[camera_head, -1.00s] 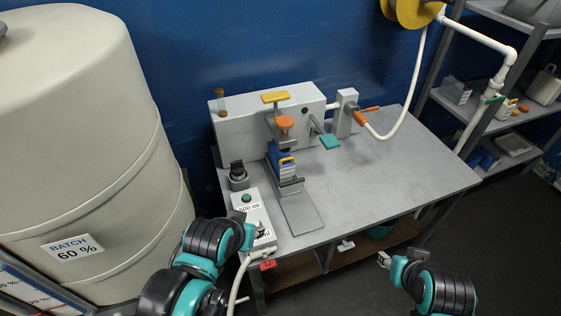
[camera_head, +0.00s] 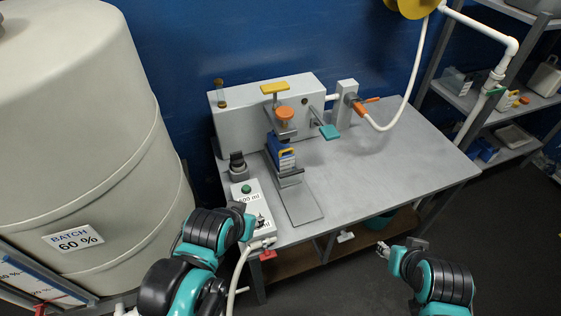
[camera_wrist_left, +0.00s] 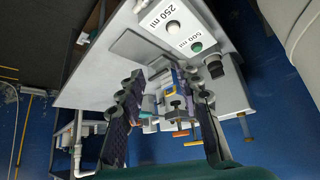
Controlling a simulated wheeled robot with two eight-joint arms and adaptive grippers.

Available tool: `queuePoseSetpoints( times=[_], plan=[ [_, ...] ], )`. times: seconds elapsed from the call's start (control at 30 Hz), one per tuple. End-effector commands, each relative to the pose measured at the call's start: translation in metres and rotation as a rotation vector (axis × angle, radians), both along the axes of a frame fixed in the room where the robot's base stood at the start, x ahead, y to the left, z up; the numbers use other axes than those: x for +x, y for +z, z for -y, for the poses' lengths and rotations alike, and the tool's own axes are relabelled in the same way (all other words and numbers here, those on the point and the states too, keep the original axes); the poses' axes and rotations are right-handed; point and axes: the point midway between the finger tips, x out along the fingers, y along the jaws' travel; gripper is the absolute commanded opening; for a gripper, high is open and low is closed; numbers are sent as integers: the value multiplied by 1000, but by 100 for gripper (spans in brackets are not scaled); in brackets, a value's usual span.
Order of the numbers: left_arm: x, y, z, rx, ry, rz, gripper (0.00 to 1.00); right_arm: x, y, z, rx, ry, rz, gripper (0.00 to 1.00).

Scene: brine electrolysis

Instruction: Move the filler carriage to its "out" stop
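The filler carriage (camera_head: 287,178) is a grey block on a flat rail plate (camera_head: 300,208) in front of the filler housing (camera_head: 240,100). It carries a blue and white container with a yellow handle (camera_head: 285,152), below the orange knob (camera_head: 285,113). My left gripper (camera_head: 250,214) is over the front-left of the bench, at the button box, apart from the carriage. In the left wrist view its fingers (camera_wrist_left: 167,98) are spread and empty, with the container (camera_wrist_left: 173,102) seen beyond them. My right gripper (camera_head: 400,248) is in front of the bench; its fingers are too small to judge.
The button box (camera_head: 246,195) with a green button and volume labels lies left of the rail plate. A dark knob (camera_head: 238,165) stands behind it. A teal lever (camera_head: 329,131) and orange-handled valve (camera_head: 358,106) are at the back. The bench's right side (camera_head: 410,150) is clear.

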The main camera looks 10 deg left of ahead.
Motion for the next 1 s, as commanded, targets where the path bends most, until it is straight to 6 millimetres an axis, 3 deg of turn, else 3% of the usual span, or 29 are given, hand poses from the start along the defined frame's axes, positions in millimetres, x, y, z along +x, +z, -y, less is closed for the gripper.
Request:
queuePoseSetpoints(
  times=[0.23,0.37,0.5,0.67,0.87,1.0],
  plan=[
    [5,5,0,8,-14,-11,31,0,1,0,0,0,0,40],
    [29,22,2,43,-71,-53,31,0,4,0,0,0,0,40],
    [73,41,6,102,-177,-130,31,0,9,0,0,0,0,40],
    [129,46,11,164,-313,-221,31,0,15,0,0,0,0,40],
    [202,28,20,226,-491,-332,31,0,22,0,0,0,0,40],
    [248,-1,26,258,-621,-407,31,0,26,0,0,0,0,40]
  ],
)
